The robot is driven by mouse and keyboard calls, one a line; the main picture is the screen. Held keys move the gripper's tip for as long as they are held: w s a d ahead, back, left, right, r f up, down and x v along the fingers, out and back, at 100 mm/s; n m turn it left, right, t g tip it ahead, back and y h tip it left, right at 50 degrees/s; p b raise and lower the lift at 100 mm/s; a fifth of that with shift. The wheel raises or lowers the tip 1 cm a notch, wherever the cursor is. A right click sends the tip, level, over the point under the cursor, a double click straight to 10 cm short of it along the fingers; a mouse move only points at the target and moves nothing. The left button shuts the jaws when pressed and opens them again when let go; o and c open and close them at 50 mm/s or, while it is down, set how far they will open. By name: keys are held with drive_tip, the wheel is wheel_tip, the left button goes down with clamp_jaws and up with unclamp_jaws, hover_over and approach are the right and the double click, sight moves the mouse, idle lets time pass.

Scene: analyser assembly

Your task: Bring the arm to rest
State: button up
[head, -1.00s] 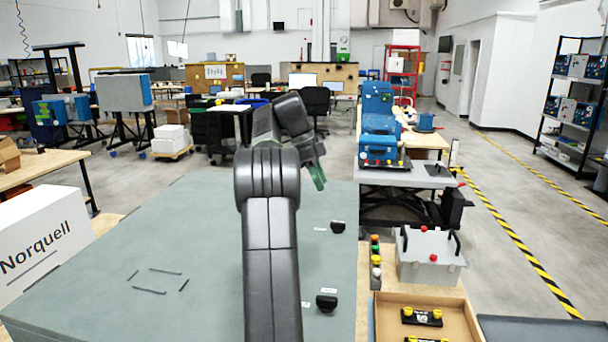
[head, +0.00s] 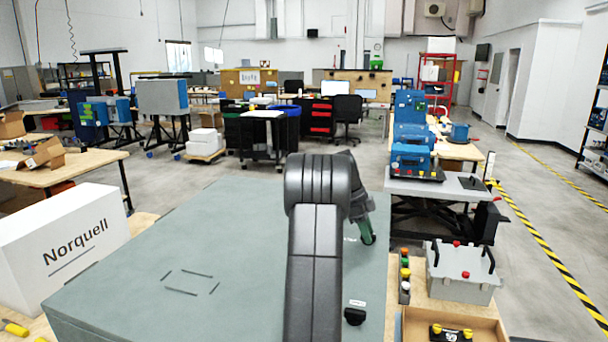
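My arm rises from the bottom of the head view, bends at a dark rounded joint, and folds down behind it to the right. My gripper (head: 368,236) shows only as a small green tip just right of the arm, above the grey-green panel (head: 240,235). Most of it is hidden behind the arm's own links. I cannot tell whether its fingers are open or shut, or whether it holds anything.
The panel carries a black knob (head: 355,316). A white Norquell box (head: 60,240) stands at left. At right are a grey box with red knobs (head: 462,272), a cardboard tray (head: 480,322) and a blue machine (head: 410,140). Open floor lies beyond at right.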

drive_tip(key=shift+r, duration=0.1)
idle(0.3)
drive_tip(key=v, duration=1.3)
drive_tip(key=x, duration=1.3)
drive_tip(key=shift+f, duration=0.2)
drive_tip(key=shift+n+b, duration=0.3)
drive_tip(key=shift+n, duration=0.2)
drive_tip(key=shift+s+n+t+b, duration=0.15)
drive_tip(key=shift+n+t+b, duration=0.15)
drive_tip(key=shift+n+t, duration=0.45)
drive_tip(key=shift+n, duration=0.95)
drive_tip(key=n+t, duration=0.1)
drive_tip(key=n, duration=0.1)
drive_tip(key=n+t, duration=0.1)
drive_tip(key=n, duration=0.2)
drive_tip(key=shift+s+r+n+t+y, duration=0.1)
drive_tip(key=shift+r+n+t+y, duration=0.05)
drive_tip(key=shift+n+t+y, duration=0.15)
